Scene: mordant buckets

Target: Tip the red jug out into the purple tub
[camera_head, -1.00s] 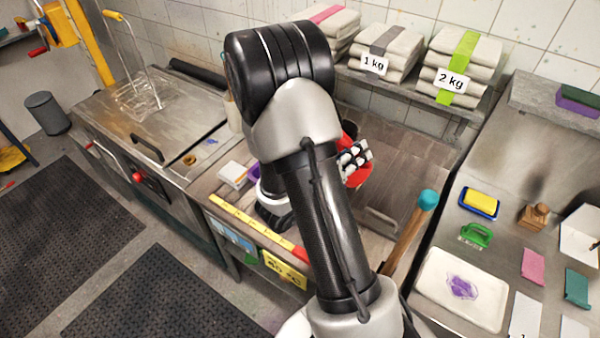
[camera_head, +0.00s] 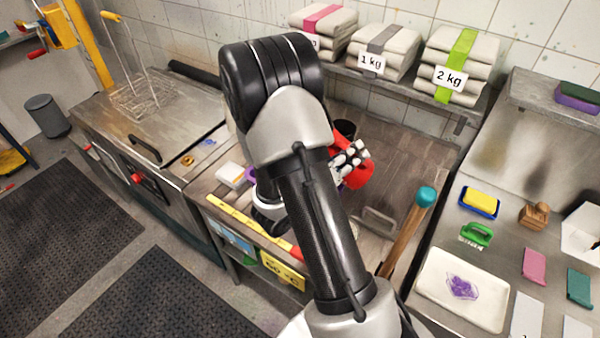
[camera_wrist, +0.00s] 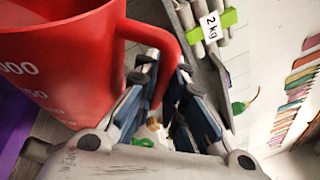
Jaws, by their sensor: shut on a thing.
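The red jug (camera_head: 358,174) is partly hidden behind my arm in the head view. In the wrist view the jug (camera_wrist: 70,75) fills the upper left, with pale volume marks on its wall and its handle towards me. My gripper (camera_wrist: 160,100) is shut on the handle; it also shows at the jug in the head view (camera_head: 350,157). How far the jug tilts and what it holds I cannot tell. The purple tub (camera_wrist: 14,128) shows at the left edge of the wrist view, beside and below the jug. In the head view a purple sliver (camera_head: 250,174) shows left of my arm; the rest is hidden.
Weight-labelled bags (camera_head: 455,68) lie on the shelf behind. A blue-ended wooden handle (camera_head: 408,232) leans at the right of the worktop. A white tray (camera_head: 432,300) and several small items occupy the right counter.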

